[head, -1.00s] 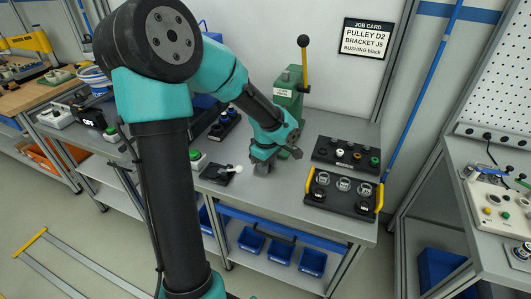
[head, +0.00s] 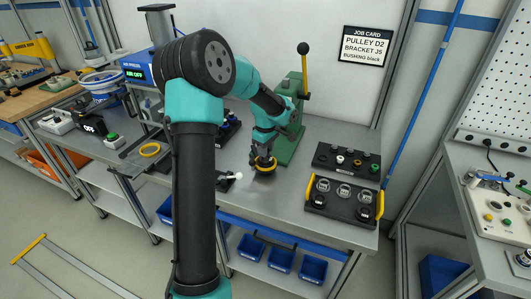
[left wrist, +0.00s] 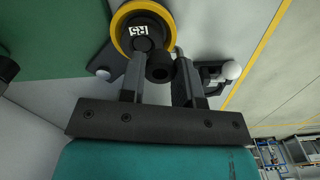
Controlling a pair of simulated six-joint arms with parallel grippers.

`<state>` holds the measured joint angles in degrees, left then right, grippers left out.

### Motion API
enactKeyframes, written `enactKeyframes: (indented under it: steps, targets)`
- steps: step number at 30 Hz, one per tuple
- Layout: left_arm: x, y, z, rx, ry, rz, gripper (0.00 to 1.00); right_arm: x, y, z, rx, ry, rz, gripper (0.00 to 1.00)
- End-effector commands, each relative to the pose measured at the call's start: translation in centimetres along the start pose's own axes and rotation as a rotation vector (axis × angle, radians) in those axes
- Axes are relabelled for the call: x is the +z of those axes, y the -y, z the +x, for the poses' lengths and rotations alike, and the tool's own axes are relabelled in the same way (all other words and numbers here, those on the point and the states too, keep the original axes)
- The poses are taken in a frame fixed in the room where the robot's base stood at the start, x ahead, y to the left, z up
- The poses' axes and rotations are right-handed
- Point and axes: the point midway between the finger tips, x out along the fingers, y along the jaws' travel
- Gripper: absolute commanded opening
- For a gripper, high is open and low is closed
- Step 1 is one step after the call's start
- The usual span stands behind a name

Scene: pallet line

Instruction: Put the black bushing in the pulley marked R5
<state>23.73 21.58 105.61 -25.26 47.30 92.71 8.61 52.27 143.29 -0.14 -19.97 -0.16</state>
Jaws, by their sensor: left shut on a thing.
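A yellow-rimmed pulley marked R5 (left wrist: 143,32) is at the top of the left wrist view. It also shows in the head view as a yellow ring (head: 264,166) on the bench in front of the green press. My left gripper (head: 263,152) is just above it. In the left wrist view my left gripper (left wrist: 160,72) is shut on the black bushing (left wrist: 160,67), which sits between the fingertips at the pulley's near edge. The picture does not show whether the bushing touches the pulley. My right gripper is not in view.
The green lever press (head: 290,130) stands behind the gripper. A white-knobbed lever (head: 238,176) is left of the pulley. Two black trays, the rear one (head: 372,172) and the yellow-handled front one (head: 327,206), lie to the right. Another yellow ring (head: 150,150) lies farther left.

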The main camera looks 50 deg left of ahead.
Motion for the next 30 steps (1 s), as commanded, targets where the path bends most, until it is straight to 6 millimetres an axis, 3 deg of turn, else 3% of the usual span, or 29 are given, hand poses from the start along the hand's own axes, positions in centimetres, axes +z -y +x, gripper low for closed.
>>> enactKeyframes:
  steps: [6, 16, 25, 30]
  targets:
    - [-1.6, -2.0, 0.3, -0.001, 0.000, -0.002, 0.09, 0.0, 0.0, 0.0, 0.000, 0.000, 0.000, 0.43]
    - [-1.6, -2.0, 0.3, -0.001, 0.000, 0.000, 0.09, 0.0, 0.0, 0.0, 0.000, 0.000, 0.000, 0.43]
    - [-1.6, -2.0, 3.4, -0.003, 0.000, 0.000, 0.09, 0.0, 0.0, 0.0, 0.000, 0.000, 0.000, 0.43]
    - [-1.6, -2.0, 3.8, 0.000, 0.000, 0.000, 0.09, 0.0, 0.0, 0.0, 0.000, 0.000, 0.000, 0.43]
